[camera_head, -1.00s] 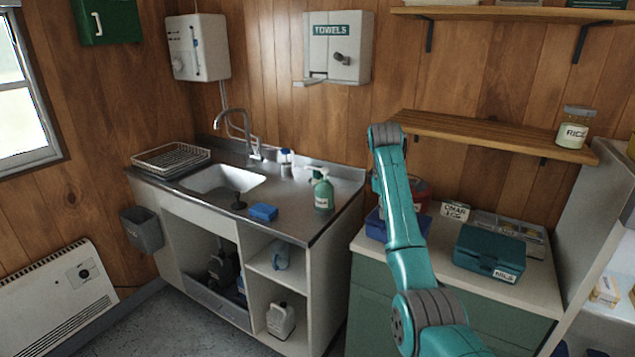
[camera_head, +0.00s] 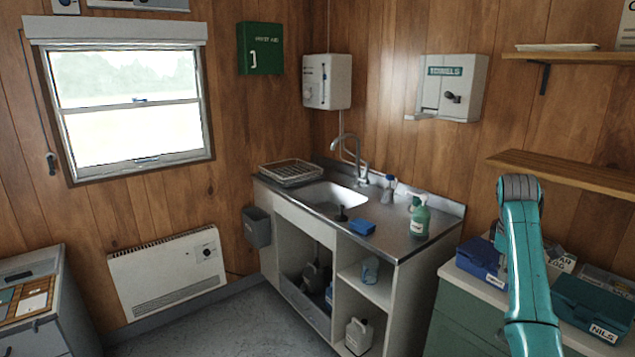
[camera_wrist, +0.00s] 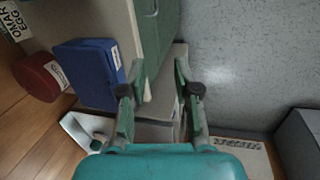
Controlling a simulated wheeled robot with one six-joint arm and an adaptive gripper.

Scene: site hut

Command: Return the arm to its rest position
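My teal arm stands upright at the right of the head view, in front of the green cabinet. My gripper does not show in the head view. In the wrist view my gripper (camera_wrist: 158,85) has its two green fingers spread apart with nothing between them. Behind the fingers the wrist view shows the cabinet and the grey floor. No held object shows.
A wooden shelf (camera_head: 565,172) is just above. The sink unit (camera_head: 408,250) stands left of the cabinet. Open floor (camera_head: 225,325) lies before the heater (camera_head: 165,273).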

